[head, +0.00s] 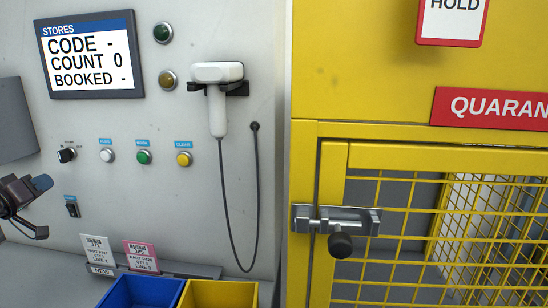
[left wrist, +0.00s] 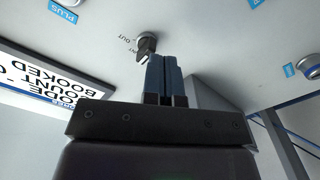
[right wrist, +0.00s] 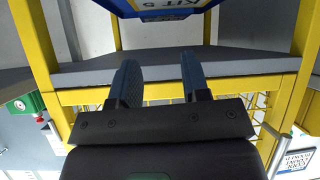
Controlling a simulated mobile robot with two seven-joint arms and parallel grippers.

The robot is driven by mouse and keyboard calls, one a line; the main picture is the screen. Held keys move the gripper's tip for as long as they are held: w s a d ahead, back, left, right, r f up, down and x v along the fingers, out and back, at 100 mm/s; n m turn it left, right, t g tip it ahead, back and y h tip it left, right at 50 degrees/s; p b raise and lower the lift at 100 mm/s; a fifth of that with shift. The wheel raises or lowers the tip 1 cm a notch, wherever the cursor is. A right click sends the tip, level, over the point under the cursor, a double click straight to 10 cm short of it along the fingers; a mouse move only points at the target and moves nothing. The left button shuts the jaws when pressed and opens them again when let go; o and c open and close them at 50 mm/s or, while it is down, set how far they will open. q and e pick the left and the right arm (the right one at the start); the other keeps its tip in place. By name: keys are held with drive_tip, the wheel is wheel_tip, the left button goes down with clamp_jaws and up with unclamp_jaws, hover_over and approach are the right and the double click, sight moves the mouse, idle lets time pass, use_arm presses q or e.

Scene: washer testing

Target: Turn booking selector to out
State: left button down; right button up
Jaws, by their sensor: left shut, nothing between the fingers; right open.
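The booking selector (head: 66,155) is a small black knob on the grey panel, left of the row of buttons. Its label above is too small to read in the head view. In the left wrist view the selector (left wrist: 146,46) is close beyond the fingertips, with "OUT" printed beside it; I cannot tell which mark it points at. My left gripper (head: 42,183) is shut and empty, below and left of the selector. Its blue fingers (left wrist: 164,60) appear just beside the knob; contact is unclear. My right gripper (right wrist: 158,82) is open and empty, away from the panel.
The stores screen (head: 90,55) reads code -, count 0, booked -. Plus (head: 107,155), green (head: 144,157) and yellow (head: 184,159) buttons lie right of the selector; a rocker switch (head: 72,207) sits below. A scanner (head: 217,95) hangs further right, near the yellow cage (head: 330,200).

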sight(64, 156)
wheel_tip(64, 156, up, 5)
drive_tip(key=p, duration=0.4)
drive_tip(key=f+b, duration=0.1)
drive_tip(key=f, duration=0.2)
drive_tip(key=f+b, duration=0.1)
drive_tip(key=shift+s+f+b, duration=0.2)
drive_tip(key=shift+s+b, duration=0.1)
use_arm(q)
drive_tip(key=shift+w+d+r, duration=0.35)
drive_tip(key=shift+w+d, duration=0.05)
drive_tip(key=shift+w, duration=0.55)
drive_tip(key=shift+w+d+r, duration=0.3)
drive_tip(key=shift+w+d, duration=0.15)
drive_tip(key=shift+w, duration=0.55)
drive_tip(key=shift+w+d+r, duration=0.35)
drive_tip(key=shift+w+d, duration=0.05)
drive_tip(key=shift+w, duration=0.55)
use_arm(e)
drive_tip(key=shift+w, duration=0.2)
drive_tip(key=shift+s+f, duration=0.1)
drive_tip(key=shift+s, duration=0.05)
use_arm(q)
drive_tip(key=shift+b, duration=0.3)
drive_tip(key=shift+a+r, duration=0.1)
use_arm(e)
drive_tip(key=shift+s+d+f, duration=0.1)
drive_tip(key=shift+s+f, duration=0.35)
drive_tip(key=shift+f, duration=0.05)
drive_tip(key=shift+w, duration=0.1)
